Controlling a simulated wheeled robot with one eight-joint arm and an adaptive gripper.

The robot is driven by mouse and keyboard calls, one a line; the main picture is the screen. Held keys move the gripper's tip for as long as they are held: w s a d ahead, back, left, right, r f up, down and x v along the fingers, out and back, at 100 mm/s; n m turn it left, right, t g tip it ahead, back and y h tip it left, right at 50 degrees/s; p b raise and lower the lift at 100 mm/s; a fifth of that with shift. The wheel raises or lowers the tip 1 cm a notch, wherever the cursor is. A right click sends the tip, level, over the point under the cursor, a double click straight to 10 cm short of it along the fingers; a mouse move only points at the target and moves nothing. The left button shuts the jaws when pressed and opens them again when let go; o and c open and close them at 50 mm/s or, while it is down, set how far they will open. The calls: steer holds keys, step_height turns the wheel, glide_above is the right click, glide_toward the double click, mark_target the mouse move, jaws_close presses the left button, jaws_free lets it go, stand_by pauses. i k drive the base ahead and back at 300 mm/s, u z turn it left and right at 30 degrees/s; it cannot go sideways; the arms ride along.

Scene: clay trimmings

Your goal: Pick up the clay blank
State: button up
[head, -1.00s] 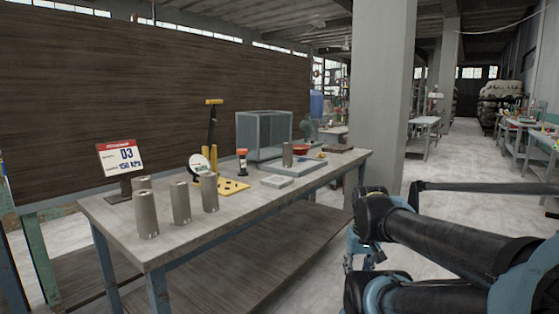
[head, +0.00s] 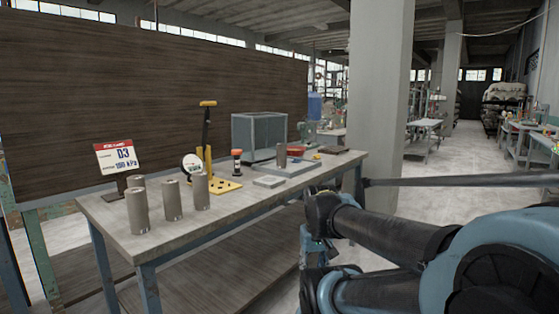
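Several grey upright cylinders, which look like the clay blanks, stand grouped on the near left of the table (head: 232,208). They include a front cylinder (head: 138,212), a middle cylinder (head: 172,201) and a right cylinder (head: 201,191), with another partly hidden behind. A further cylinder (head: 282,155) stands on a grey slab toward the far end. My gripper (head: 316,252) seems to be the blue part hanging below my arm, beside the table's right edge and apart from all cylinders. My arm partly covers it, and its fingers are not clear.
A yellow tool stand (head: 226,187), an orange-topped item (head: 236,162) and a glass-walled box (head: 258,137) are farther along. A flat grey block (head: 269,181) lies near the slab. A pillar (head: 380,110) rises beyond the table.

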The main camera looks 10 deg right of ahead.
mark_target(281, 148)
steer(key=i, duration=0.9)
